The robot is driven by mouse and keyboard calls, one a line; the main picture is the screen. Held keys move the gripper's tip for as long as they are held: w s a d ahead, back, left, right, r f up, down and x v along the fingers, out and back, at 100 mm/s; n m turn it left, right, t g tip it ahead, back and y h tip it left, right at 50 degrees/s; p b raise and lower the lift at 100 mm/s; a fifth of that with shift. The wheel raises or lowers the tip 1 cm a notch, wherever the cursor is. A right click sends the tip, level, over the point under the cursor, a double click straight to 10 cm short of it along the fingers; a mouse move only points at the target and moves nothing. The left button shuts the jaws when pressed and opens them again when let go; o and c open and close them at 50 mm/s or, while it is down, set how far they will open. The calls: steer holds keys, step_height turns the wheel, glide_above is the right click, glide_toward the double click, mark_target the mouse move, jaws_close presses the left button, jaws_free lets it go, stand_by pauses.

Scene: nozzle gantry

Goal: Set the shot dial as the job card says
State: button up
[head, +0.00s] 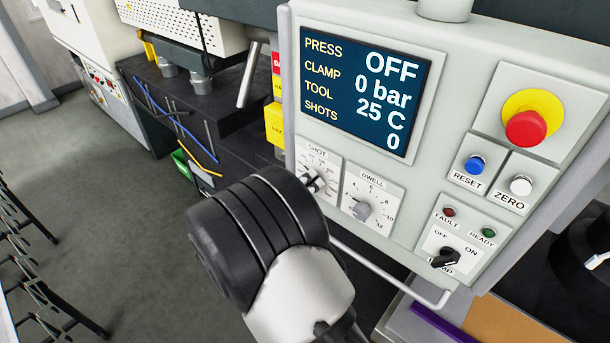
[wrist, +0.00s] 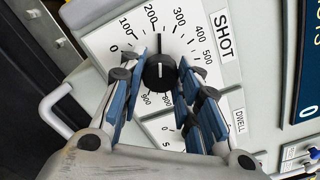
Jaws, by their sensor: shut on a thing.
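The shot dial's black knob (wrist: 160,72) shows in the wrist view on a white plate (wrist: 115,47) marked from 0 up through the hundreds. My gripper (wrist: 163,76) is shut on this knob, one finger on each side. In the head view, the shot dial plate (head: 318,158) is at the panel's lower left, partly hidden by my wrist. The display (head: 365,90) reads PRESS OFF, CLAMP 0 bar, TOOL 25 C, SHOTS 0. No job card is legible.
The dwell dial (head: 362,210) sits just right of the shot dial. Further right are a red emergency button (head: 527,128), the blue reset (head: 475,166), the white zero button (head: 521,185) and a black OFF/ON switch (head: 444,258). A rail (head: 390,281) runs below the panel.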

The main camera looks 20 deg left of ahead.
steer(key=shift+n+p, duration=0.45)
steer(key=shift+n, duration=0.15)
steer(key=o, duration=1.1)
steer(key=shift+c, duration=0.2)
steer(key=shift+s, duration=0.1)
steer(key=v, duration=1.2)
